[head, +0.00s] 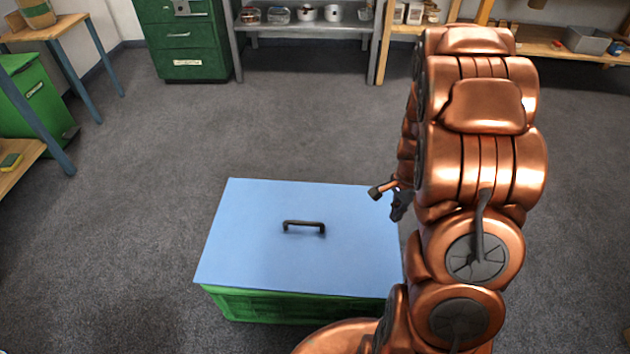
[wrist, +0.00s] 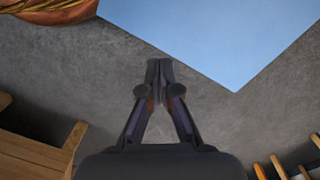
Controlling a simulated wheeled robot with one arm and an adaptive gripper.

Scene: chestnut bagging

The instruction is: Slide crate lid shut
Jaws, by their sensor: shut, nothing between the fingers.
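A green crate (head: 270,305) stands on the floor with a flat blue lid (head: 250,255) on top. The lid has a black bar handle (head: 304,227) near its middle. No opening into the crate shows, but my arm hides its right front part. My gripper (head: 398,207) is just beyond the lid's right edge, apart from the handle. In the wrist view, my gripper (wrist: 159,68) has its fingertips together with nothing between them, over grey floor. A corner of the lid (wrist: 230,45) lies ahead and to the right there.
Grey floor (head: 130,190) is open around the crate's left and far sides. A green drawer cabinet (head: 185,40) and a grey shelf (head: 305,28) stand at the back. A wooden table (head: 50,30) and a green cabinet (head: 35,105) are at left.

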